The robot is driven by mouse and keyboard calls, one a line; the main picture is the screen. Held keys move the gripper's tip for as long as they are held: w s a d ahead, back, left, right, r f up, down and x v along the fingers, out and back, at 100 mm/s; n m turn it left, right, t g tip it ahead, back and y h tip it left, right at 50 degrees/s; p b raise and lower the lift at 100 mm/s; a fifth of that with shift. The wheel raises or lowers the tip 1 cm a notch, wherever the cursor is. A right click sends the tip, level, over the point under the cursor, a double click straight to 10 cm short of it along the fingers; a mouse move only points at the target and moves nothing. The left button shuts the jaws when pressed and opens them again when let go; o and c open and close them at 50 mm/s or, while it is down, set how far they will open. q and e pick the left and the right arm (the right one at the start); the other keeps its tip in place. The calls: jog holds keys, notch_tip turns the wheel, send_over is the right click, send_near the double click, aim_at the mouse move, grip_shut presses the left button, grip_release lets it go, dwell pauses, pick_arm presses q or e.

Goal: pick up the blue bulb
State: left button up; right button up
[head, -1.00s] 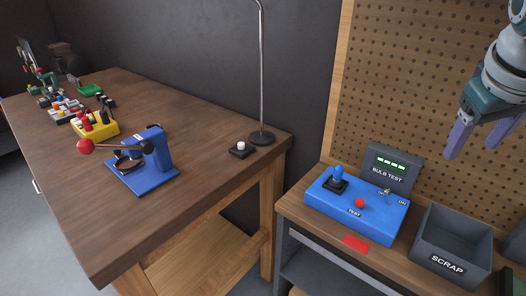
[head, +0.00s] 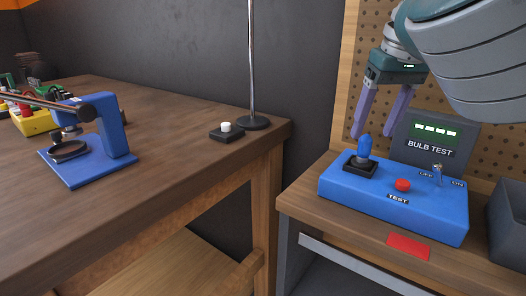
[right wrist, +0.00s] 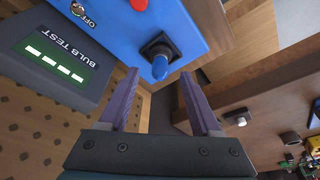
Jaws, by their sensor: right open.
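The blue bulb (head: 364,147) stands upright in a black socket (head: 359,166) on the left part of the blue test box (head: 420,205). My right gripper (head: 372,136) is open and empty, with its purple fingers pointing down, above and close to the bulb in the head view. In the right wrist view the bulb (right wrist: 160,67) lies just beyond the open fingertips (right wrist: 159,75), near the middle between them. I cannot tell from the views whether a finger touches it. My left gripper is not in view.
The BULB TEST display (head: 428,138) stands behind the box, with a toggle switch (head: 438,172) and red button (head: 403,185) on the box. A grey bin (head: 508,220) is at right. A blue press (head: 110,135) and a small white-topped block (head: 227,131) sit on the wooden table (head: 170,170).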

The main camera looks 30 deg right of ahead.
aim_at(368, 138)
jog(key=x, duration=0.2)
jog(key=b+x, duration=0.1)
jog(key=x, duration=0.2)
jog(key=shift+w+f, duration=0.25)
jog(key=shift+w, duration=0.05)
grip_shut()
dwell(0.4)
